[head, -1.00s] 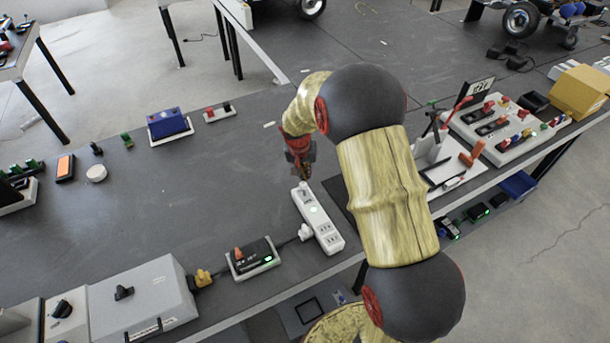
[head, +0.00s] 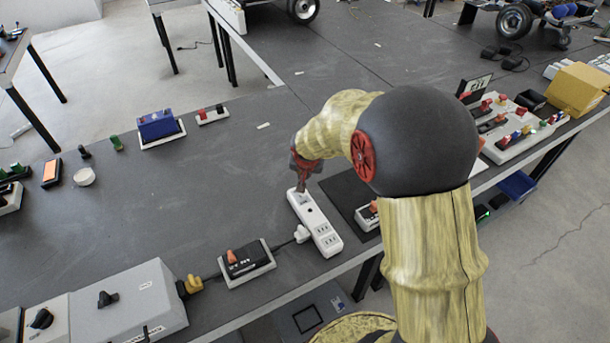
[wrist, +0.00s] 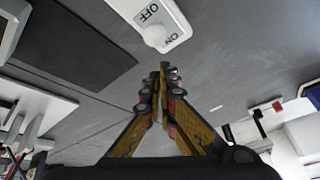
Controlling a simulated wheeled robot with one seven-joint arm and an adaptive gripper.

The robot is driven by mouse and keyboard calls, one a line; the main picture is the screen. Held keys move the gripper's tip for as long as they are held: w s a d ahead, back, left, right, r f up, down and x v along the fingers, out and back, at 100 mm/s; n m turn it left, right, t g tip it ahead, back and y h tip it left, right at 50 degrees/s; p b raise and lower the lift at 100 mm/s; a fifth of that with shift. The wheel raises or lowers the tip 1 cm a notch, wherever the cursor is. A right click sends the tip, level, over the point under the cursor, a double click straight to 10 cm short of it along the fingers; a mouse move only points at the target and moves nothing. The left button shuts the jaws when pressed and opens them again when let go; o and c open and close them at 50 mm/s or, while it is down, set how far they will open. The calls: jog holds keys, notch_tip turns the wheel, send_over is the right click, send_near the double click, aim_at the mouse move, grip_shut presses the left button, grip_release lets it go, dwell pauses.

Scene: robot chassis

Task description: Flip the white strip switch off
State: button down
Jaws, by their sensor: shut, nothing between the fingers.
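The white power strip (head: 316,224) lies on the dark table near its front edge, with a white plug in its side. No green light shows on it now. My gripper (head: 302,184) is at the strip's far end in the head view.
A black switch box with an orange rocker (head: 246,262) sits left of the strip, joined by a cable. A dark mat (head: 349,196) lies to its right, partly behind my arm. A blue box (head: 156,125) stands farther back.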

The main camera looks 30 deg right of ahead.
jog(key=shift+r, duration=0.4)
jog(key=v, duration=1.2)
jog(key=shift+s+a, duration=0.1)
jog(key=shift+f, duration=0.1)
